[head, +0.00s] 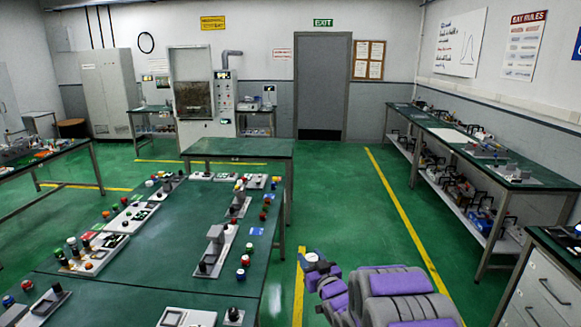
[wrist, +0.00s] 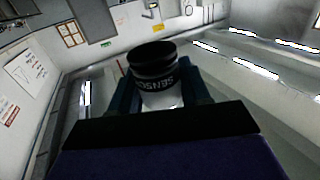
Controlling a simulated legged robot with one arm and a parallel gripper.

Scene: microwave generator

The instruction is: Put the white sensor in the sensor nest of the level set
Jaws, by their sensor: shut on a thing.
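My gripper (head: 316,262) is at the end of my purple and grey arm, over the green floor to the right of the near workbench. In the wrist view my gripper (wrist: 162,88) is shut on the white sensor (wrist: 160,100), a short cylinder with a black ribbed top and a black band with partly readable lettering. In the head view the sensor is too small to make out clearly. Several grey fixture plates with parts stand on the near bench (head: 150,275), including one at its right side (head: 212,252). I cannot tell which is the level set or where its sensor nest is.
Loose coloured caps and knobs lie on the near bench. A bare green table (head: 238,147) stands behind it. A long bench (head: 465,145) runs along the right wall, and a drawer cabinet (head: 545,285) stands at the lower right. The green floor between is clear.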

